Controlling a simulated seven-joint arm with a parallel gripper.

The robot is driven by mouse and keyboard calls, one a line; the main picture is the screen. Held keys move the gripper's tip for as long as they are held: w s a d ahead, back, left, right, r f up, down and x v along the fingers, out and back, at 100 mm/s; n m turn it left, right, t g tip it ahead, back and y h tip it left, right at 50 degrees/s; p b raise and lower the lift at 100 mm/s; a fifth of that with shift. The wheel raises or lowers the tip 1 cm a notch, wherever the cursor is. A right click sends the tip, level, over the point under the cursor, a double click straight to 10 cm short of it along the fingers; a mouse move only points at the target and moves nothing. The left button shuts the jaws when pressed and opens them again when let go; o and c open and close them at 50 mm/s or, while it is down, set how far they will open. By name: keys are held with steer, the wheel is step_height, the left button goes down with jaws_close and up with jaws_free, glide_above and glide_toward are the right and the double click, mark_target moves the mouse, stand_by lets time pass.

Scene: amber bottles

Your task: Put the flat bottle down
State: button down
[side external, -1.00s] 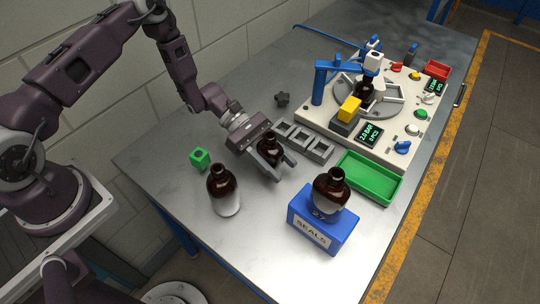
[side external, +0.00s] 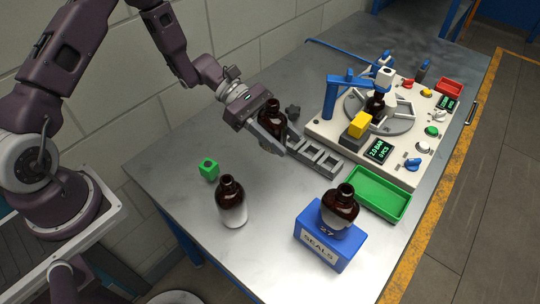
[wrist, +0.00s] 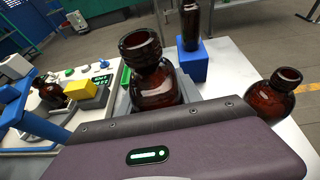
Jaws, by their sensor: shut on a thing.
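My gripper (side external: 276,143) is shut on a dark amber bottle, which I take as the flat bottle (side external: 272,116). The bottle is about upright, neck up, with its lower part hidden by the fingers. It is just left of the grey rack (side external: 327,163) with square openings; I cannot tell how far its base is above the table. In the wrist view the held bottle (wrist: 157,88) stands behind the gripper body, open mouth up.
An amber bottle with a pale lower part (side external: 231,202) stands at the front left by a green block (side external: 209,169). Another bottle (side external: 339,208) stands on a blue SEALS box (side external: 330,246). A green tray (side external: 378,193) and a machine (side external: 325,129) lie right.

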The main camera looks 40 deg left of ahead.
steer(key=w+a+n+t+y, duration=0.1)
steer(key=w+a+n+t, duration=0.25)
steer(key=a, duration=0.75)
steer(key=shift+t, duration=0.35)
step_height(320, 180, down, 10)
steer(key=shift+d+r, duration=0.1)
steer(key=c, duration=0.8)
jaws_free()
steer(key=shift+f, duration=0.2)
